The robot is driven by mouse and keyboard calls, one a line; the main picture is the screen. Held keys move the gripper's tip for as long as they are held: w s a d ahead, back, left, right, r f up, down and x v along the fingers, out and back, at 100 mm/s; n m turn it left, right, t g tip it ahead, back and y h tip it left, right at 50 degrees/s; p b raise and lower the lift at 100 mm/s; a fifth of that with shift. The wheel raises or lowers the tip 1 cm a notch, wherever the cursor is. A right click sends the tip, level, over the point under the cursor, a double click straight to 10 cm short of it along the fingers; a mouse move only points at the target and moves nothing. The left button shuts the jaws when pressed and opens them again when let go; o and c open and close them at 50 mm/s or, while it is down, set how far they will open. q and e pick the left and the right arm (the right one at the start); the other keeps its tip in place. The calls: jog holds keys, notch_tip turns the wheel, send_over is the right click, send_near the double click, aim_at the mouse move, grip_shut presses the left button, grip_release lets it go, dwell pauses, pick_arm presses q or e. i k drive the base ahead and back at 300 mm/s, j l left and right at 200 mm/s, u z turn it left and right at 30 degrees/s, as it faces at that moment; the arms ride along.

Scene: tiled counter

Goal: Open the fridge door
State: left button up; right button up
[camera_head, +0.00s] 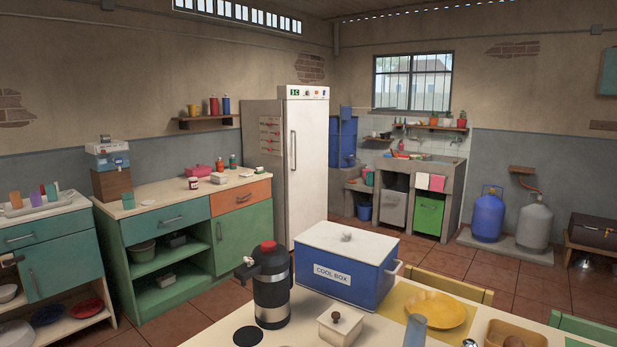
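The fridge (309,165) is a tall white upright unit against the back wall, at the middle of the head view. Its door faces the room to the right and looks shut. A long vertical handle (293,151) runs along the left edge of the door. A small panel with a green display (295,92) sits at the top. Neither of my grippers shows in the head view.
A table (217,336) in front holds the blue cool box (345,262), a dark flask (270,290) and a yellow plate (436,309). A green cabinet (243,238) stands left of the fridge. Tiled floor (185,317) shows between the cabinets and the table.

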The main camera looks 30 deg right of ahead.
aim_at(306, 122)
jog(key=i+j+u, duration=0.2)
jog(key=i, duration=0.15)
jog(key=i+j+u, duration=0.1)
jog(key=i+u, duration=0.15)
jog(key=i+j, duration=0.15)
jog(key=i, duration=0.6)
jog(key=i+j, duration=0.15)
jog(key=i, duration=0.6)
jog(key=i+j, duration=0.15)
jog(key=i, duration=0.55)
jog(key=i+l+z, duration=0.2)
jog(key=i+z, duration=0.6)
jog(key=z, duration=0.15)
jog(key=i+z, duration=0.5)
jog(key=i+j+z, duration=0.25)
jog(key=z, duration=0.2)
jog(key=i+l+z, duration=0.2)
jog(key=i+z, duration=0.2)
jog(key=i, duration=0.4)
jog(key=i+j+z, duration=0.1)
jog(key=i+z, duration=0.3)
jog(key=i, duration=0.35)
